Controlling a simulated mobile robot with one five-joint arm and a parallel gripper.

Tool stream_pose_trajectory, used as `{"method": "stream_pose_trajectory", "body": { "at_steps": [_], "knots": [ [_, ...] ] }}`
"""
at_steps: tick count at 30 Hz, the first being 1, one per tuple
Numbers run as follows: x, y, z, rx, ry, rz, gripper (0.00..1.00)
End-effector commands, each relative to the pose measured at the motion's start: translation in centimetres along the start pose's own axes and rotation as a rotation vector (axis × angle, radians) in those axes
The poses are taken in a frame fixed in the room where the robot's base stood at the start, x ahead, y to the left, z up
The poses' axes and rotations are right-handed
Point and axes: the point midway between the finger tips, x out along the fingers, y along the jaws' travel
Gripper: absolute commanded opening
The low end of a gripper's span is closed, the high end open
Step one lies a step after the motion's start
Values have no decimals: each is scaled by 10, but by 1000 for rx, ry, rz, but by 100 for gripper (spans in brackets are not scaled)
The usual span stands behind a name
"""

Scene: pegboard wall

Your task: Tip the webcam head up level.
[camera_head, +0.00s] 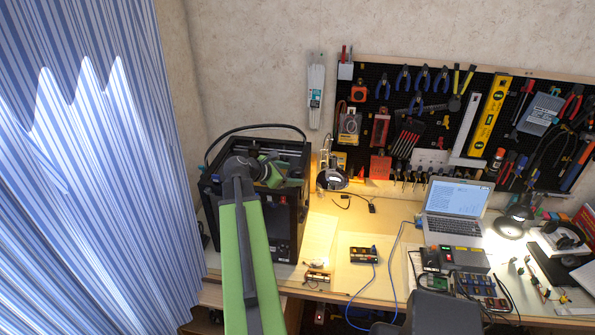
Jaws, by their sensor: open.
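My green and grey arm reaches up from the bottom of the head view. Its end, my gripper (268,171), is in front of the black box-shaped machine at the left of the bench. The gripper is open, and its fingertips are small and hard to make out. I cannot pick out the webcam for certain. A small dark item (372,206) with a thin cable lies on the bench right of the machine, but its kind and tilt are too small to tell. My arm hides part of the machine and the bench's left end.
The black machine (288,215) stands close around my gripper. A round-headed device (332,179) stands right of it. A pegboard of tools is behind. A striped curtain (90,180) hangs at left.

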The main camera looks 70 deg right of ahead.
Motion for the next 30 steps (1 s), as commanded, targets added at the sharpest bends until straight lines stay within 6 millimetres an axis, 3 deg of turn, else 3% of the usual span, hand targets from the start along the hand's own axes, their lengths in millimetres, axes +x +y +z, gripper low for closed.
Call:
{"method": "stream_pose_trajectory", "body": {
  "at_steps": [1,6,12,18,30],
  "knots": [
    [-21,0,7,-3,1,2,68],
    [-70,0,7,-2,0,2,68],
    [-112,0,5,-1,1,1,68],
    [-128,0,2,0,0,0,68],
    [-128,0,0,1,0,-1,68]
  ]
}}
